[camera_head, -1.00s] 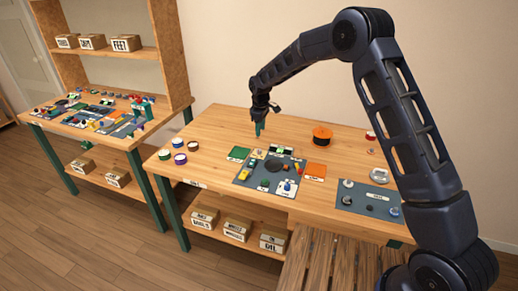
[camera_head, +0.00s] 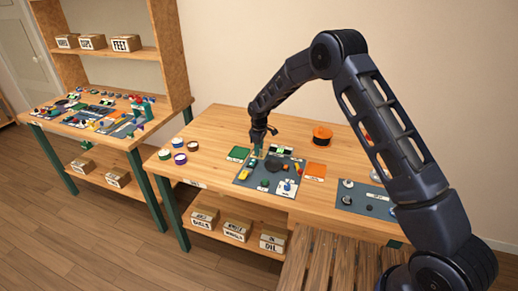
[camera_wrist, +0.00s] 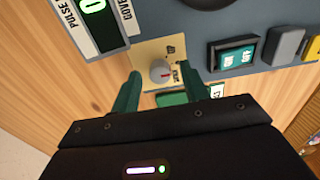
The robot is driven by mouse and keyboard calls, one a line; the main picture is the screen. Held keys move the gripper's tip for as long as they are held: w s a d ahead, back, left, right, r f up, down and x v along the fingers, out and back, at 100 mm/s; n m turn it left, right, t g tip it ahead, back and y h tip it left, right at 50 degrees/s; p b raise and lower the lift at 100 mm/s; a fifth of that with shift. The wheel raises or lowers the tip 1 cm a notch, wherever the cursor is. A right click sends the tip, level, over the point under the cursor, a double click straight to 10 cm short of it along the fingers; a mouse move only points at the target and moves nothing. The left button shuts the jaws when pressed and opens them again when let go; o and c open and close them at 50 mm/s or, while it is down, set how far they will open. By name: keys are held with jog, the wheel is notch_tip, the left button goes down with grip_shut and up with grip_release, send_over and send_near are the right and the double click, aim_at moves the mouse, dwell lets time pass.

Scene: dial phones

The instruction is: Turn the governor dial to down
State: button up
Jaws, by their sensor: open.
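In the wrist view a small round grey dial (camera_wrist: 160,72) sits on a cream plate (camera_wrist: 147,52). A partly cut-off label beginning "GOVE" (camera_wrist: 128,8) is close by. The dial has a red mark on its right side; the small lettering beside it is hard to read. My gripper (camera_wrist: 162,78) is open, with its green fingers on either side of the dial; contact cannot be told. In the head view my gripper (camera_head: 257,152) is low over the back left of the grey panel (camera_head: 243,180), and the dial is too small to make out.
In the wrist view a "PULSE" display (camera_wrist: 96,8) is left of the dial and a teal on/off switch (camera_wrist: 237,56) is right of it. In the head view an orange spool (camera_head: 322,134) stands behind the panel, and coloured rolls (camera_head: 180,159) stand left. Bare wood lies between.

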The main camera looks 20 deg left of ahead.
grip_shut()
jog(key=shift+m, duration=0.4)
jog(key=m, duration=0.3)
jog(key=shift+m, duration=2.4)
grip_release()
